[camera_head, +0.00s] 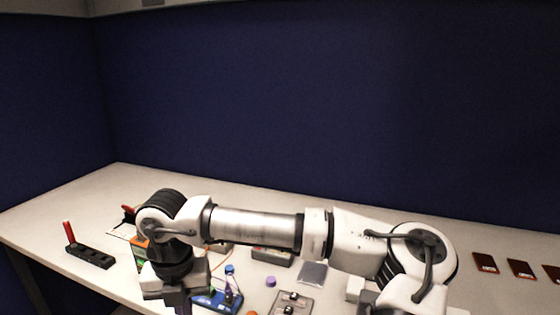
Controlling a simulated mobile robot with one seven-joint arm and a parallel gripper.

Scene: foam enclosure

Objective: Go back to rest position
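My arm stretches across the front of the white table from the lower right to the left. My gripper (182,302) hangs down at the arm's left end, near the bottom edge of the picture. Its fingertips are cut off or hidden, so I cannot tell whether it is open or shut or holds anything. It is left of a blue tray-like item (217,301) with a small bottle (229,284) on or beside it. An orange and green box (138,250) stands just behind and left of it, partly hidden by the arm.
A black block with a red stick (90,256) sits at the table's left. A grey switch box (293,303), a dark flat square (313,272) and a purple cap (270,281) lie below the arm. Dark red cards (485,262) lie at right. Blue walls (300,110) close the back and left.

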